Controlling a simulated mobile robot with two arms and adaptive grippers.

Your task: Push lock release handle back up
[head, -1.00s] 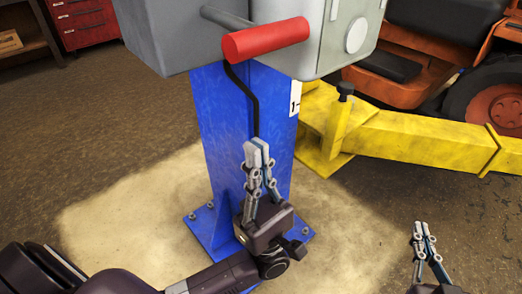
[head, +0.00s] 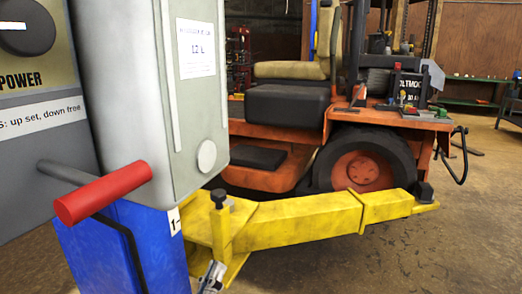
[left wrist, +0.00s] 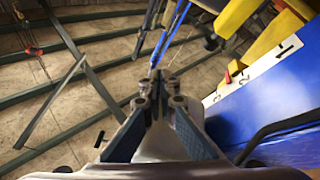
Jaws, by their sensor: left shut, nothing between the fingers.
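The lock release handle is a red cylindrical grip (head: 104,192) on a grey rod that sticks out from the grey control box, at the lower left of the head view. A bent black rod runs down from it along the blue post (head: 160,240). My left gripper (head: 214,272) shows only as fingertips at the bottom edge, below and right of the handle and apart from it. In the left wrist view my left gripper (left wrist: 158,78) is shut and empty, beside the blue post (left wrist: 265,105). The red grip does not show there. My right gripper is out of view.
A panel label (head: 42,115) reads "up set, down free". A pale grey box (head: 150,90) stands right behind the handle. Floor at lower right is clear.

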